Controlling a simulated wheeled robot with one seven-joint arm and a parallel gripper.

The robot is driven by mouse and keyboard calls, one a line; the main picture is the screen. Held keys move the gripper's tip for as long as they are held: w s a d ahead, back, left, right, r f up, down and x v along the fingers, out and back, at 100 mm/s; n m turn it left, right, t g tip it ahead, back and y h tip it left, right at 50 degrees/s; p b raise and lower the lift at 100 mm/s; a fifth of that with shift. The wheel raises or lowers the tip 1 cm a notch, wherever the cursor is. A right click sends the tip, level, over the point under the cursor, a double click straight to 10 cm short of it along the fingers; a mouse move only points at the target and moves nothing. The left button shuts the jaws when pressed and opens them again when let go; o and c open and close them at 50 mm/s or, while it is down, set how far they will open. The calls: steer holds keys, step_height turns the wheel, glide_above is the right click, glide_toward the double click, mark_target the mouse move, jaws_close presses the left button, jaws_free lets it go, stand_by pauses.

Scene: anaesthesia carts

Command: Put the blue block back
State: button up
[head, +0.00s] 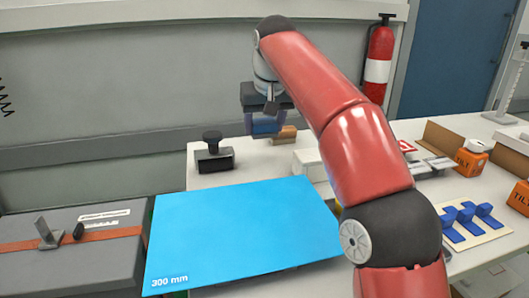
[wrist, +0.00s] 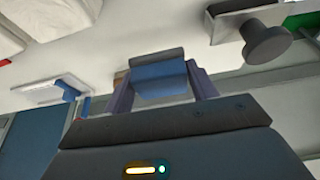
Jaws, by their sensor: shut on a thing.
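My gripper (head: 265,129) is above the back part of the white table in the head view. In the wrist view, its two purple-grey fingers (wrist: 161,88) are shut on the blue block (wrist: 160,78), which has a dark grey face along its upper edge. The block sits between the fingertips. In the head view the block is small and hard to tell apart from the fingers. A tan block (head: 286,133) shows just right of the gripper, partly behind it. I cannot tell whether the held block touches anything.
A black knobbed block (head: 213,157) stands left of the gripper. A blue mat (head: 240,230) marked 300 mm lies in front. A white box (head: 308,163) is beside my arm. A board with blue pegs (head: 474,222) and orange boxes (head: 471,160) are at right. A grey case (head: 75,260) is at left.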

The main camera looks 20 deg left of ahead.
mark_target(263, 161)
step_height(263, 161, down, 6)
steer(key=b, duration=0.2)
steer(key=shift+f+b, duration=0.1)
steer(key=shift+b, duration=0.25)
steer(key=shift+f+p, duration=0.3)
steer(key=shift+f, duration=0.15)
steer(key=shift+f, duration=0.1)
steer(key=shift+f, duration=0.15)
steer(key=o, duration=0.9)
steer(key=shift+f+b, duration=0.1)
steer(key=shift+b, duration=0.45)
steer(key=p+v, duration=0.2)
steer(key=v, duration=0.5)
steer(key=shift+a, duration=0.15)
steer(key=shift+s+r, duration=0.2)
steer(key=shift+r, duration=0.35)
